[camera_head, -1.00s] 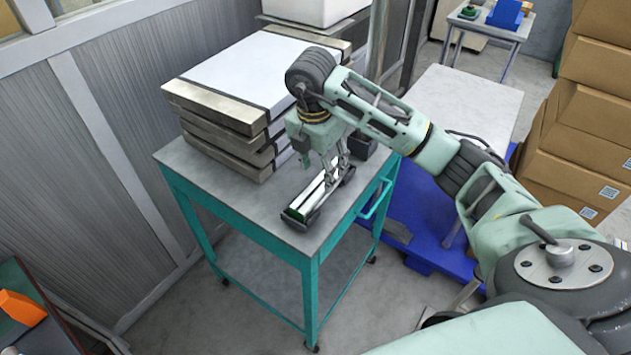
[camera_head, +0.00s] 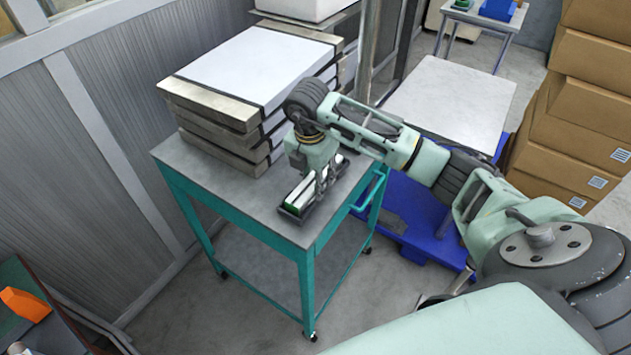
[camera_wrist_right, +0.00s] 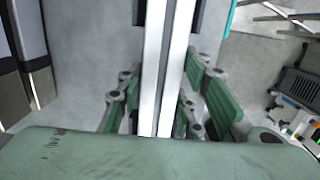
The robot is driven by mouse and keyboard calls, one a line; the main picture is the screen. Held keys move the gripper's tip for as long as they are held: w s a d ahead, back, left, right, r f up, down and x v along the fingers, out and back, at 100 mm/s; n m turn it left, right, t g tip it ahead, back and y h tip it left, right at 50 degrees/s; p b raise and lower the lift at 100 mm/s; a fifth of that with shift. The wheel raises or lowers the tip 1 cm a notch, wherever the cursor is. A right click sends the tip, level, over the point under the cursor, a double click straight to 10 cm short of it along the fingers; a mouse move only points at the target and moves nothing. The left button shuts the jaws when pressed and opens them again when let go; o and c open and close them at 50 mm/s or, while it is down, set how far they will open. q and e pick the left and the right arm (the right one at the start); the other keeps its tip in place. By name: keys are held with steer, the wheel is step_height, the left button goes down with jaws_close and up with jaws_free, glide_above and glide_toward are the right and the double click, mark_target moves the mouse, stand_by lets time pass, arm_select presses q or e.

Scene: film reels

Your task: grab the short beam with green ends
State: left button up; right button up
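The short beam (camera_head: 300,193) is pale and silvery with a green end, and lies in a dark holder (camera_head: 291,214) on the teal-framed cart (camera_head: 225,195). My right gripper (camera_head: 322,184) is down over the beam's middle and hides part of it. In the right wrist view the beam (camera_wrist_right: 165,60) runs lengthwise between the two fingers of the gripper (camera_wrist_right: 165,85). The fingers stand on either side of it and look open, with no clear grip on it. My left gripper is not in view.
A stack of flat cases with pale tops (camera_head: 255,65) stands on the cart behind the beam. The cart's front left top is clear.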

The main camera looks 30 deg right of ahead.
steer(key=c, duration=0.4)
jaws_close()
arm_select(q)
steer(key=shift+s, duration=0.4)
arm_select(e)
steer(key=shift+r, duration=0.1)
